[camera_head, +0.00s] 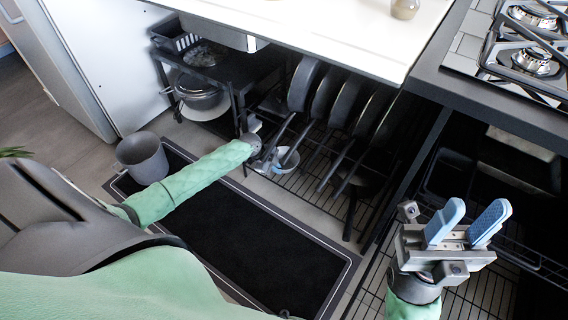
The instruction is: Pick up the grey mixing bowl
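A small grey bowl (287,157), which looks like the mixing bowl, sits low by the wire rack under the counter. My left gripper (268,162) is right at the bowl's left side, with its fingers small and partly merged with the bowl in the picture. I cannot tell whether the fingers are closed on its rim. My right gripper (467,224) is open and empty at the lower right, its two blue finger pads apart, well away from the bowl.
Several dark pans (325,95) stand in the rack just behind the bowl, their handles pointing toward me. A black shelf (232,69) holds a lidded pot (199,93). A grey bin (142,158) stands by the black mat (240,235). The hob (520,60) is upper right.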

